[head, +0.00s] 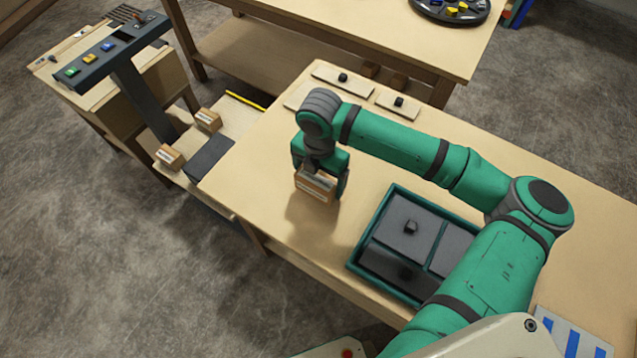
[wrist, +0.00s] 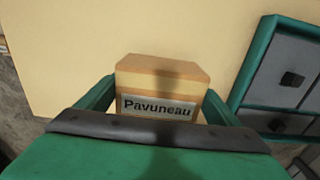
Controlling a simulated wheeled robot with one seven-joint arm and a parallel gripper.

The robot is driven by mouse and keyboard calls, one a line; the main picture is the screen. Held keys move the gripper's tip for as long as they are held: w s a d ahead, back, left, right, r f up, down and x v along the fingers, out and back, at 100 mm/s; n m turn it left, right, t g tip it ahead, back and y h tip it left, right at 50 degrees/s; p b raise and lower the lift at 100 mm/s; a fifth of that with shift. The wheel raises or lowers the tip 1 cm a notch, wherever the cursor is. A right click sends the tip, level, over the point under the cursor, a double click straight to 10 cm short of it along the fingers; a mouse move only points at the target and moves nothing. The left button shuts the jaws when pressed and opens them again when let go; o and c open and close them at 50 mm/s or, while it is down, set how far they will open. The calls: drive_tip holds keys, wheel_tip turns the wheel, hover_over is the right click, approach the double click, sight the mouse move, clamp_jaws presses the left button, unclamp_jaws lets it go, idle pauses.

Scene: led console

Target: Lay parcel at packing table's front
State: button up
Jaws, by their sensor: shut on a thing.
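The parcel (head: 314,187) is a small brown cardboard box with a pale label. In the wrist view the parcel (wrist: 162,78) shows the label "Pavuneau". My gripper (head: 320,180) is shut on the parcel, with one green finger on each side; in the wrist view the gripper (wrist: 158,108) spans the box. The parcel is over the left part of the light wooden table (head: 272,165), which I take for the packing table. A shadow lies just below the box. I cannot tell whether its underside touches the tabletop.
A green-rimmed tray (head: 362,258) with dark lidded compartments stands right of the parcel. Two small boards with black knobs (head: 343,77) (head: 399,101) lie at the table's back. Two more parcels (head: 169,156) (head: 207,119) sit on a lower shelf at left, near a button console (head: 108,47).

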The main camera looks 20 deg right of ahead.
sight(319, 173)
drive_tip(key=shift+w+f, duration=0.15)
drive_tip(key=shift+f, duration=0.8)
drive_tip(key=shift+w+f, duration=0.1)
drive_tip(key=shift+f, duration=0.8)
drive_tip(key=shift+f, duration=0.1)
drive_tip(key=o, duration=1.3)
wheel_tip(319, 173, up, 12)
drive_tip(key=shift+r, duration=0.15)
